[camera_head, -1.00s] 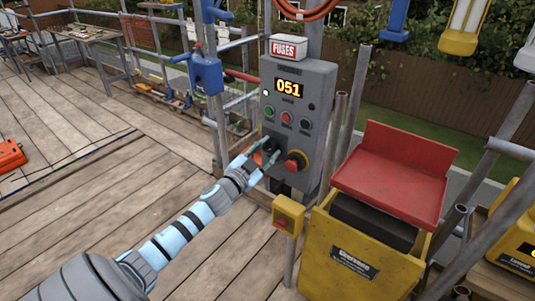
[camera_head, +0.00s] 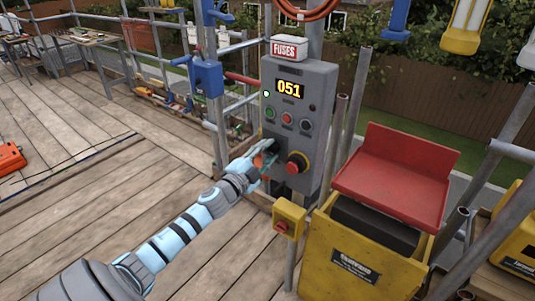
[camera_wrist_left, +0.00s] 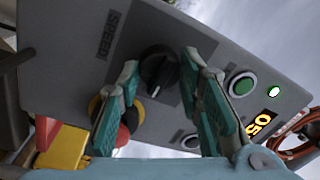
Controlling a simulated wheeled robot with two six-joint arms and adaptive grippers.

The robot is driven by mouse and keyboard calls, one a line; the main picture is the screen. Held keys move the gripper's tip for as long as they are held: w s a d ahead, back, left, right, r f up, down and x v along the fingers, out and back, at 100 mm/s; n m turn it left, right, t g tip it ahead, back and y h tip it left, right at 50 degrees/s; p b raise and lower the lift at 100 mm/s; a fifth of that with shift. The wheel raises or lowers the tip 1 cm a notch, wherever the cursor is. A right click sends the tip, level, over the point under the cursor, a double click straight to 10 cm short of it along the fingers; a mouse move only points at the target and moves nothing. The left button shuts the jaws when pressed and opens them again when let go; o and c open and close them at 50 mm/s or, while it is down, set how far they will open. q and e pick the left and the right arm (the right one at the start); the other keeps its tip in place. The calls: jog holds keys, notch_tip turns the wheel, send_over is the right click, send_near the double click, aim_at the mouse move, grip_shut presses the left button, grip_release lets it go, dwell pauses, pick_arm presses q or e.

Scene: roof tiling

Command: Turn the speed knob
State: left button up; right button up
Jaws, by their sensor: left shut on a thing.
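In the head view the fingers and hand mostly hide the knob. The lit display (camera_head: 290,89) reads 051. My right gripper is not in view.
A red mushroom button (camera_head: 294,167) on a yellow ring is just right of the knob. Green, red and dark buttons sit above. A yellow machine (camera_head: 345,262) with a red lid (camera_head: 395,175) stands at the right. A blue box (camera_head: 206,76) hangs on the scaffold pole.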

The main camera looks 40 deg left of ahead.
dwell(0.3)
pick_arm(q)
jog(key=o, duration=1.2)
jog(key=shift+c, duration=0.2)
notch_tip(320, 180, up, 10)
jog(key=shift+d+f, duration=0.1)
jog(key=shift+f, duration=0.05)
jog(key=shift+s+r, duration=0.15)
jog(key=shift+r, duration=0.15)
